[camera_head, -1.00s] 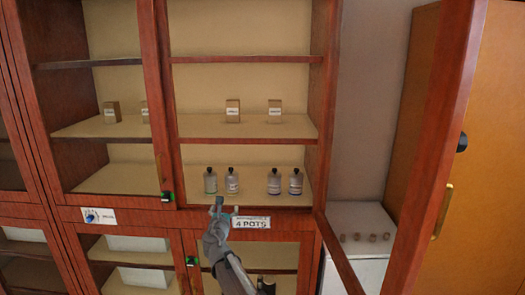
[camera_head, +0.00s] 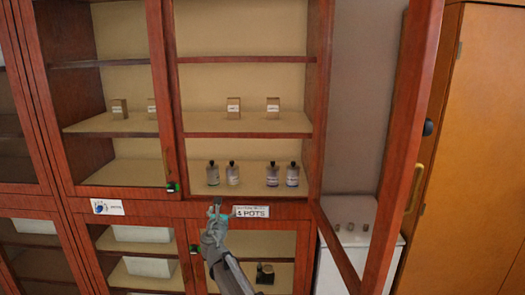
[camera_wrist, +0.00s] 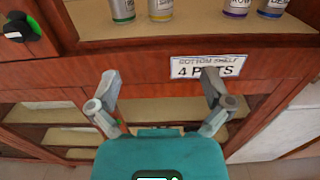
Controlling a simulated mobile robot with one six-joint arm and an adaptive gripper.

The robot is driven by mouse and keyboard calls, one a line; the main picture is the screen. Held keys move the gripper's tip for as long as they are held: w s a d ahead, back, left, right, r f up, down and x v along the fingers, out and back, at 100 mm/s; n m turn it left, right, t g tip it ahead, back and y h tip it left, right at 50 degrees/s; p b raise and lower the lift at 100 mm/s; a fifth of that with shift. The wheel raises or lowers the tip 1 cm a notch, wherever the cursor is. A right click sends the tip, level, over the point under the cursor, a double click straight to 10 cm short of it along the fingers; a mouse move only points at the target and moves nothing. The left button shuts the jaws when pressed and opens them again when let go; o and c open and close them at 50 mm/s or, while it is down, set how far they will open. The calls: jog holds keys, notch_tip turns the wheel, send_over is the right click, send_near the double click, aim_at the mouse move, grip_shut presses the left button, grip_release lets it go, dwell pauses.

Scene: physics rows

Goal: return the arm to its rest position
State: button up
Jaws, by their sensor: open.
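My gripper (camera_head: 216,211) is in front of the wooden cabinet (camera_head: 165,100), just below the bottom shelf of its open upper section. In the wrist view my gripper (camera_wrist: 160,82) has its two fingers spread apart with nothing between them. Behind the fingers is a white label (camera_wrist: 208,67) reading "4 POTS", which also shows in the head view (camera_head: 251,211). The fingers overlap it in the wrist view; I cannot tell whether they touch the cabinet. Several small bottles stand upright on the shelf above: a left pair (camera_head: 223,174) and a right pair (camera_head: 282,175).
An open cabinet door (camera_head: 405,150) juts out on the right. Small boxes (camera_head: 233,107) stand on the middle shelf. A white unit (camera_head: 350,250) with small round items on top stands behind the door. An orange cabinet (camera_head: 475,130) is at far right.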

jog(key=s+d+f+m+g+h, duration=0.2)
jog(key=s+d+f+m+g, duration=0.1)
jog(key=d+m, duration=0.45)
jog(key=s+d+f+m+g+h+p, duration=0.1)
jog(key=s+d+f+m+g+h, duration=0.2)
jog(key=d+m, duration=0.45)
jog(key=s+d+f+m+g+h, duration=0.1)
jog(key=s+d+f+m+g, duration=0.25)
jog(key=d+m, duration=0.45)
jog(key=s+d+f+m+g+y, duration=0.2)
jog(key=s+m, duration=0.2)
jog(key=s, duration=0.2)
jog(key=s+d+f+m+g+y+p, duration=0.1)
jog(key=s+d+f+m+g+y, duration=0.1)
jog(key=s, duration=0.5)
jog(key=s+d+f+m+g+y, duration=0.2)
jog(key=s+d+m+g, duration=0.1)
jog(key=s+m, duration=0.3)
jog(key=shift+s+d+f+m+g, duration=0.25)
jog(key=shift+s+f+m+g, duration=0.15)
jog(key=shift+g, duration=0.35)
